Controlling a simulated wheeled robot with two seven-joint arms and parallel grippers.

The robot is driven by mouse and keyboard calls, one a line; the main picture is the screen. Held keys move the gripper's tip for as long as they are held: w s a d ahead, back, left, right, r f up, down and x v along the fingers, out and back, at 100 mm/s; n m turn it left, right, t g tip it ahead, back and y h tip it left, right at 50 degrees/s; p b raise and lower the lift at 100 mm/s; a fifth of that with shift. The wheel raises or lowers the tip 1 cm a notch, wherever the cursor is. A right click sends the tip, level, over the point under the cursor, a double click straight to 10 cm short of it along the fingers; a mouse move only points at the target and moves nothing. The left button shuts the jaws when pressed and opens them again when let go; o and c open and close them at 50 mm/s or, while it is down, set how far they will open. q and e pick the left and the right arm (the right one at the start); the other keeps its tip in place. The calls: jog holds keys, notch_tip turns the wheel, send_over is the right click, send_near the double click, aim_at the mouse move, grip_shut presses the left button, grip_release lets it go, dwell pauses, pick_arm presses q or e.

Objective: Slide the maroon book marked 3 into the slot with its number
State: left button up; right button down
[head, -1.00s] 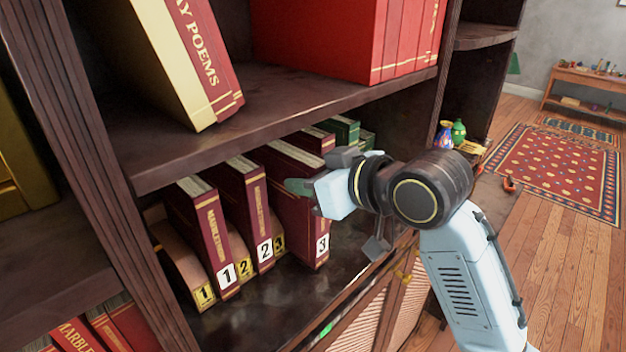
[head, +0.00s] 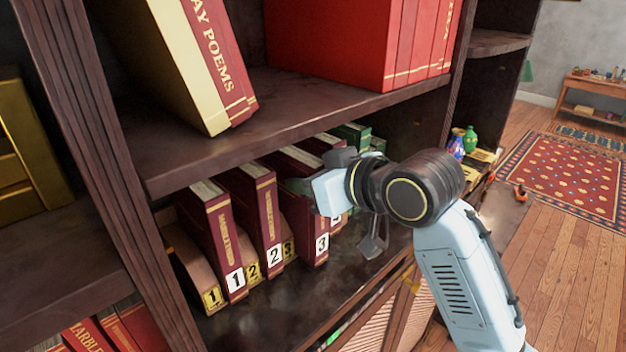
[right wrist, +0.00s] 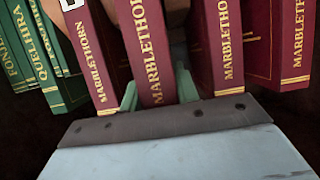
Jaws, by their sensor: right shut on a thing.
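The maroon book marked 3 (head: 309,232) stands upright on the lower shelf, its white 3 label low on the spine. My right gripper (head: 308,187) is shut on it near the top; in the right wrist view its green fingertips lie either side of the middle book's spine (right wrist: 150,50). A yellow 3 tab (head: 288,249) on a curved wooden divider (head: 296,215) sits just left of the book. The book's spine looks a little forward of that tab; how deep it reaches is hidden. My left gripper is not in view.
Maroon books marked 1 (head: 212,235) and 2 (head: 254,215) stand to the left beside dividers. Another labelled maroon book (head: 338,222) is partly hidden right of the held one, with green books (head: 352,133) beyond. The upper shelf (head: 250,115) is close above.

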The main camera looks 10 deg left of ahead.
jog(key=shift+w+a+r, duration=0.1)
jog(key=shift+w+a, duration=0.4)
jog(key=shift+a, duration=0.25)
jog(key=shift+w+a, duration=0.5)
jog(key=shift+a, duration=0.2)
jog(key=c, duration=1)
grip_release()
jog(key=shift+o, duration=0.2)
jog(key=shift+f, duration=0.2)
jog(key=b+v, duration=0.2)
jog(key=v, duration=1.1)
jog(key=shift+r, duration=0.25)
jog(key=shift+d, duration=0.15)
